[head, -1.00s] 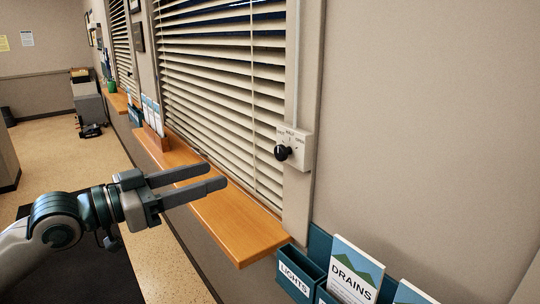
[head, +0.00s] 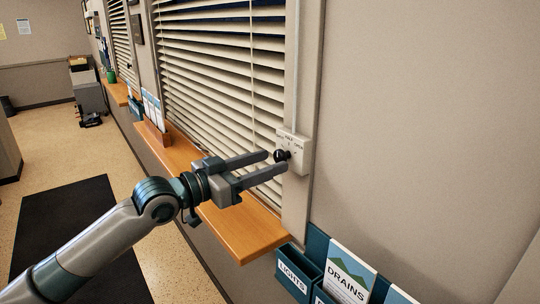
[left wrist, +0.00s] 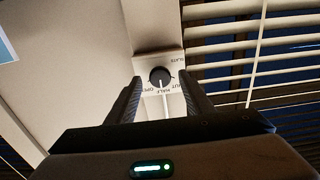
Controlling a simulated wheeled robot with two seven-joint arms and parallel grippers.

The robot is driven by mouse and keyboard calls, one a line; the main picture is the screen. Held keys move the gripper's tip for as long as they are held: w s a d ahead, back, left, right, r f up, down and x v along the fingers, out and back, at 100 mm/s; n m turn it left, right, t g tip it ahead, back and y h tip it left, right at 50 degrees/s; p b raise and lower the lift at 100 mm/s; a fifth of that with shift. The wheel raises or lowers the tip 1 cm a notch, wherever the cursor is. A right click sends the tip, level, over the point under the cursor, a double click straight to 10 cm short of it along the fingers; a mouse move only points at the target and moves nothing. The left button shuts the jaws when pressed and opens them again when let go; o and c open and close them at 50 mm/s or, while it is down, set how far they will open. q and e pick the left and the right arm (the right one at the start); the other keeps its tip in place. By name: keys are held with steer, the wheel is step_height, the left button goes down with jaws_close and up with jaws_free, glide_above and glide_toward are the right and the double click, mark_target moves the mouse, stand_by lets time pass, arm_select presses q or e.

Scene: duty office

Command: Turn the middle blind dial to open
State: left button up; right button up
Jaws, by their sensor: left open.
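The blind dial is a black round knob (head: 282,156) on a cream plate (head: 297,150) at the right edge of the near window. In the left wrist view the knob (left wrist: 160,76) shows a white pointer that appears to point at HALF, with OPEN and SHUT to either side. My left gripper (head: 277,162) is open at the dial. In the left wrist view its fingers lie either side of the knob, with gaps visible; how far the tips reach along it is unclear. My right gripper is not in view.
Slatted blinds (head: 220,80) hang left of the dial, their slats apart. A wooden sill (head: 235,225) runs below my left gripper. Teal leaflet holders (head: 297,272), one with a DRAINS leaflet (head: 350,272), hang below right. Bare wall (head: 420,130) is to the right.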

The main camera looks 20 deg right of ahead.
arm_select(q)
steer(key=shift+w+d, duration=0.25)
steer(key=shift+d, duration=0.45)
steer(key=c, duration=1)
